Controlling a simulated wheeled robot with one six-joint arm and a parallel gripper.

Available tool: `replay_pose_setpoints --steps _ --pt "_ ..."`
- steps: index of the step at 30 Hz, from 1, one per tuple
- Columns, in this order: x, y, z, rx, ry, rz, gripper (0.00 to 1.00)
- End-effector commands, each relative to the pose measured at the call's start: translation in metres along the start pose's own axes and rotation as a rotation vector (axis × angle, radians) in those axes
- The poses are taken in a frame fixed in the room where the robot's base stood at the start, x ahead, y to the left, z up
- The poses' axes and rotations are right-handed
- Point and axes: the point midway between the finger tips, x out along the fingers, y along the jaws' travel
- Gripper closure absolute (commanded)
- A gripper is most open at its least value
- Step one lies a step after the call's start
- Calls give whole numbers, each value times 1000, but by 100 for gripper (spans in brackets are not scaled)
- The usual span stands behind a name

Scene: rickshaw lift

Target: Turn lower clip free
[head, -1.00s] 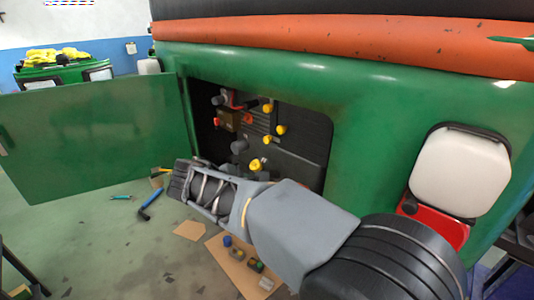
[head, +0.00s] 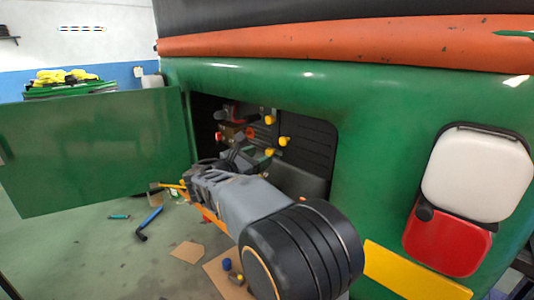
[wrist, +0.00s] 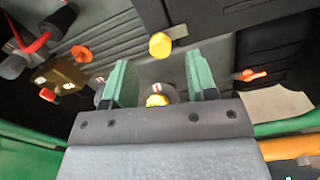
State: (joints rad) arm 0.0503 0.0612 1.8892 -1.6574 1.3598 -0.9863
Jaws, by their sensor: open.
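My gripper (wrist: 158,75) is open, with its two green-padded fingers apart in the wrist view. In the head view my gripper (head: 232,155) is at the lower part of the green vehicle's open compartment (head: 312,145). A yellow knob (wrist: 157,100) shows between the fingers, and a yellow hex knob (wrist: 160,45) shows beyond the tips. An orange winged clip (wrist: 250,75) is right of the fingers, apart from them. Another orange clip (wrist: 82,53) is to the left; it also shows in the head view (head: 252,133). I cannot tell for sure which is the lower clip.
A brown block (wrist: 62,75) and a red cable (wrist: 38,43) are at the left in the wrist view. The open green door (head: 95,155) stands left of the compartment. Tools, including a blue-handled one (head: 150,217), and cardboard (head: 187,252) lie on the floor.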

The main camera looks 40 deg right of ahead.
Motion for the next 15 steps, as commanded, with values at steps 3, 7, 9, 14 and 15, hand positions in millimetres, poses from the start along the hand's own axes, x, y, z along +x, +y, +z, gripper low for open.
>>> replay_pose_setpoints --steps 3,7,9,14,15 --pt "18 -1 0 0 0 -3 47" --pt "32 0 0 1 0 -2 47" --pt "37 0 0 1 0 0 47" --pt "43 0 0 1 1 0 47" --pt "44 0 0 1 1 0 47"
